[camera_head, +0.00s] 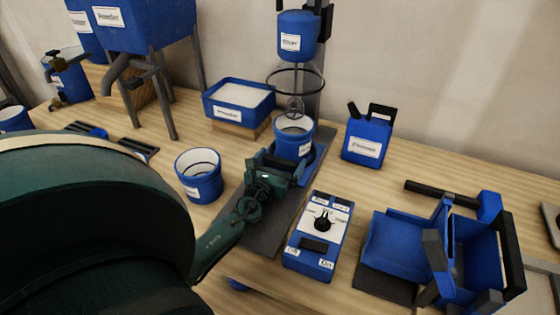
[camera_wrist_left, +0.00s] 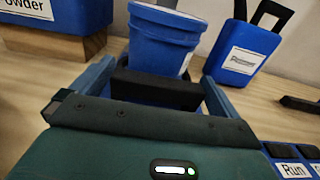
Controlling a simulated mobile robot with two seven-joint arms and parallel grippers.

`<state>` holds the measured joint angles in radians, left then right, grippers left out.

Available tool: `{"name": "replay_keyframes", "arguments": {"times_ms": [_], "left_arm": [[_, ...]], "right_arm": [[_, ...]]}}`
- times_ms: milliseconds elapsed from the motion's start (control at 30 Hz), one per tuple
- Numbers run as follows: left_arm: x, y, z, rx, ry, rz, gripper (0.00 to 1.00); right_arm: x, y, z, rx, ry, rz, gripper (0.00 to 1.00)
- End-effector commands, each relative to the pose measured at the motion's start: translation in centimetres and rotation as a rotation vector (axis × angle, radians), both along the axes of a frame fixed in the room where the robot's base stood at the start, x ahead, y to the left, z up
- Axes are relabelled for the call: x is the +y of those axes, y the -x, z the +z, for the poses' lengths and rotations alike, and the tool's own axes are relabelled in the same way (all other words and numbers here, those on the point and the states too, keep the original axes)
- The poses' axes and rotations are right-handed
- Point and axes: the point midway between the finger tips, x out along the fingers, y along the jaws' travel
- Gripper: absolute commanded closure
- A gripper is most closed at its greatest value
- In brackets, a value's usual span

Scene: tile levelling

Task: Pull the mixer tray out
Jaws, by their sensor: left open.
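The mixer (camera_head: 297,45) stands against the back wall, with its whisk hanging over a blue bucket (camera_head: 294,140). The bucket sits on the mixer tray (camera_head: 318,153), which is largely hidden by my gripper. In the left wrist view, a black handle bar (camera_wrist_left: 155,90) lies in front of the bucket (camera_wrist_left: 163,45). My left gripper (camera_head: 280,163) is at the tray's front, open, with one finger on each side of the handle bar. Whether the fingers touch it I cannot tell. My right gripper is out of view.
A control box (camera_head: 316,240) with a knob and buttons stands right of the mixer's dark base (camera_head: 262,235). Another bucket (camera_head: 198,178) stands to the left, a powder bin (camera_head: 240,103) behind it. A jerrycan (camera_head: 367,138) and a blue apparatus (camera_head: 395,240) are to the right.

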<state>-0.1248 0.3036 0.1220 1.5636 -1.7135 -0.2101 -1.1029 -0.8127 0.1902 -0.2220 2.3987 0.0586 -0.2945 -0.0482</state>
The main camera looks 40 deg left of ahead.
Motion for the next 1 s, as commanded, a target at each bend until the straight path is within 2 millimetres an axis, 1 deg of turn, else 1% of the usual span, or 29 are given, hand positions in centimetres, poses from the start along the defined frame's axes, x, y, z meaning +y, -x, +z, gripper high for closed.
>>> {"name": "replay_keyframes", "arguments": {"times_ms": [200,800,1000], "left_arm": [[0.01,-0.01,0.0,0.0,0.0,0.0,0.01],[0.0,0.03,-0.01,0.0,0.0,0.0,0.5],[-0.04,0.21,-0.05,0.001,0.0,0.0,0.5]], "right_arm": [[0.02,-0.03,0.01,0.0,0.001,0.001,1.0],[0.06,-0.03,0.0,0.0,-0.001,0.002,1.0],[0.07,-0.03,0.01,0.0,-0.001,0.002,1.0]]}}
